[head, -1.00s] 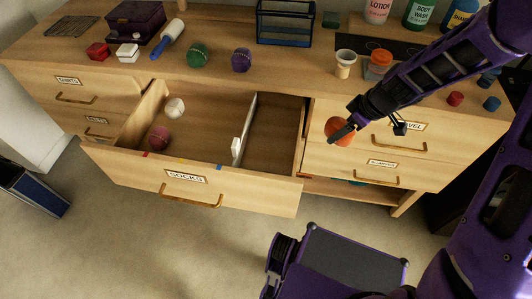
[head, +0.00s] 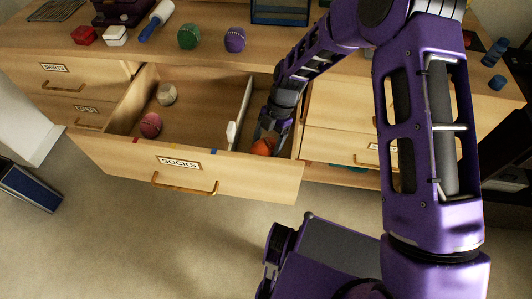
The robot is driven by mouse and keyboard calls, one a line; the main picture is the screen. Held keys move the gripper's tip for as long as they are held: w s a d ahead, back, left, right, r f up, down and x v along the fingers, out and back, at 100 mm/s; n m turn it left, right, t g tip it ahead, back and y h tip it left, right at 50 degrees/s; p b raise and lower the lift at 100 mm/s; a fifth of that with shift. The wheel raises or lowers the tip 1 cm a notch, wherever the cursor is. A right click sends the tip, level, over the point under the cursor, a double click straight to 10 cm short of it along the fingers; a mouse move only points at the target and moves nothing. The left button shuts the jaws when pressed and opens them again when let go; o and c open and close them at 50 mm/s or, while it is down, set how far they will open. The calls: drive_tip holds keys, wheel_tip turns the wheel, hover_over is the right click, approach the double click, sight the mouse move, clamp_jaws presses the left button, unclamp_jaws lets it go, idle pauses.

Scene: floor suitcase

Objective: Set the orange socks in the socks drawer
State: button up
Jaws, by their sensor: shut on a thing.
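The orange socks (head: 263,147) are a rounded ball at the right end of the open socks drawer (head: 190,181). My gripper (head: 268,138) is shut on them, pointing down into the drawer's right compartment. I cannot tell whether the socks touch the drawer floor. A white divider (head: 245,105) separates this compartment from the larger left one. My arm hides part of the right compartment.
Closed drawers flank the open one.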

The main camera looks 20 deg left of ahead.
drive_tip(key=shift+f, duration=1.95)
drive_tip(key=shift+f+b, duration=0.15)
drive_tip(key=shift+b, duration=0.2)
drive_tip(key=o, duration=1.4)
drive_tip(key=p+v, duration=0.1)
drive_tip(key=v, duration=1.1)
drive_tip(key=shift+s, duration=0.1)
drive_tip(key=shift+r, duration=0.25)
